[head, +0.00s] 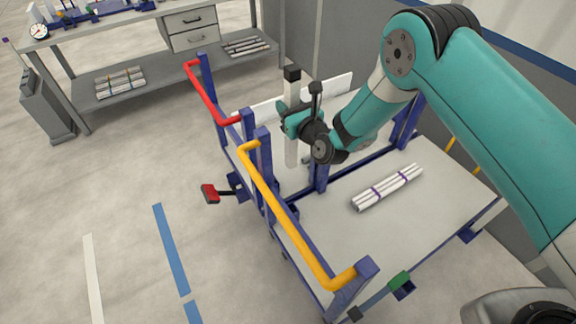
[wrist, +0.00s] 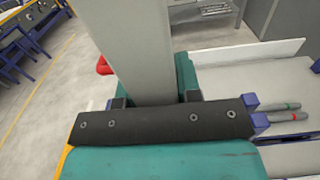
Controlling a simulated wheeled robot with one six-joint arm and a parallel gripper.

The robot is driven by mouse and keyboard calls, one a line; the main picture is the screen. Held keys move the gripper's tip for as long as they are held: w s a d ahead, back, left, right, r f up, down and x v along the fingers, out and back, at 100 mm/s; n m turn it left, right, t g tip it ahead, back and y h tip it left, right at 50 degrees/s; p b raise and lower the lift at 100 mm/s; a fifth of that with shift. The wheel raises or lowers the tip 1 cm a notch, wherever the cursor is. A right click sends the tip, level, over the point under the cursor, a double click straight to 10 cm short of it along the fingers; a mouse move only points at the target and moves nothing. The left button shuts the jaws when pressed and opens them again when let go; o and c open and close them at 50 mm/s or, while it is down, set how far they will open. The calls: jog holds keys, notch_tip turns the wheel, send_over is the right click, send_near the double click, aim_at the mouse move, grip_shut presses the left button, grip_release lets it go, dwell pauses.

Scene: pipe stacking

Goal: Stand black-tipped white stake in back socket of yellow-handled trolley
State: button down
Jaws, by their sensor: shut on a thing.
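The white stake with a black tip (head: 291,112) stands upright in my gripper (head: 296,124), which is shut around its upper part. In the wrist view the stake (wrist: 137,50) rises between the jaws (wrist: 150,100). The yellow-handled trolley has a yellow handle (head: 290,220) along its left side and a grey deck (head: 390,235). The stake is over the far part of this trolley, near its blue posts. Its lower end is near the trolley's far edge, and I cannot tell whether it touches a socket. The back socket is not clearly visible.
A red-handled trolley (head: 207,92) stands just behind. A bundle of white pipes (head: 387,187) lies on the near deck. A workbench (head: 100,25) is at the back left.

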notch_tip(320, 180, down, 34)
jog(key=b, duration=2.5)
jog(key=shift+r, duration=0.15)
jog(key=c, duration=0.7)
grip_release()
jog(key=shift+c, duration=0.2)
